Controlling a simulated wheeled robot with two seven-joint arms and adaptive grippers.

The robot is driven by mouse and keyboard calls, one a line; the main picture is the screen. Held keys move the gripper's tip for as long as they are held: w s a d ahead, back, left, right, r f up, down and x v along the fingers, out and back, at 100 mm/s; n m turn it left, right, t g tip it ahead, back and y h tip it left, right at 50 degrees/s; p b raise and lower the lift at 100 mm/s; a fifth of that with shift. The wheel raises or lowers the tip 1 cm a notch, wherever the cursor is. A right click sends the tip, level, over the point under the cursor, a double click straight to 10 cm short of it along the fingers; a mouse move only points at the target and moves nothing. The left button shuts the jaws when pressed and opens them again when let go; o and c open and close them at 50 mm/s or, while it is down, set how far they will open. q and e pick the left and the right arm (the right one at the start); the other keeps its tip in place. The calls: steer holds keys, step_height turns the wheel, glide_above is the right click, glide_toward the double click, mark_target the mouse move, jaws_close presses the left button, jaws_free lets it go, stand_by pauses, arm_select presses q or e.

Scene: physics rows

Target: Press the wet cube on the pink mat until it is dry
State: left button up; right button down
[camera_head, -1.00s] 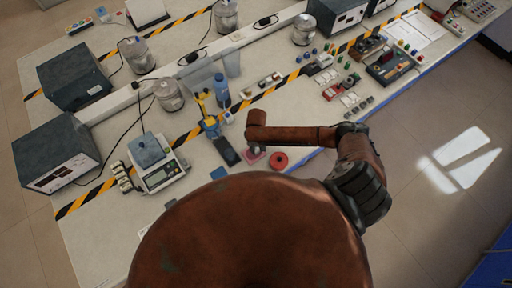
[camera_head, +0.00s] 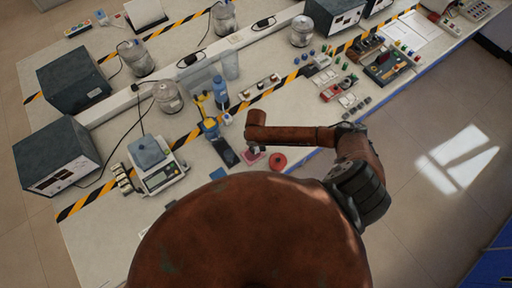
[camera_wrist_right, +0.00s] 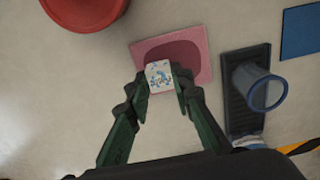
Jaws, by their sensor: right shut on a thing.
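In the right wrist view, my right gripper (camera_wrist_right: 165,82) is shut on a small white cube (camera_wrist_right: 159,74) with blue specks, gripped between its fingertips. The cube overlaps the lower left edge of the pink mat (camera_wrist_right: 201,33) in that view. I cannot tell whether it touches the mat. The mat has a darker, rounded patch in its middle. In the head view, the pink mat (camera_head: 247,161) shows small below my right gripper (camera_head: 257,149), and the cube is not clear there. My left gripper is not in view.
A red round object (camera_wrist_right: 85,8) lies beside the mat. On the mat's other side is a black tray (camera_wrist_right: 237,112) with a clear blue-rimmed cup (camera_wrist_right: 258,84). A blue pad (camera_wrist_right: 301,31) lies beyond. A scale (camera_head: 160,177) and a blue bottle (camera_head: 220,93) stand farther off.

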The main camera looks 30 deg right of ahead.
steer(key=shift+f, duration=0.55)
steer(key=shift+s+f+p, duration=0.1)
steer(key=shift+p, duration=0.2)
stand_by(2.1)
steer(key=shift+a+r+p, duration=0.35)
steer(key=shift+r+p, duration=0.45)
steer(key=shift+p, duration=0.3)
steer(key=shift+f, duration=0.75)
stand_by(2.3)
steer(key=shift+d+r+p, duration=0.35)
steer(key=shift+r+p, duration=0.35)
steer(key=shift+p, duration=0.4)
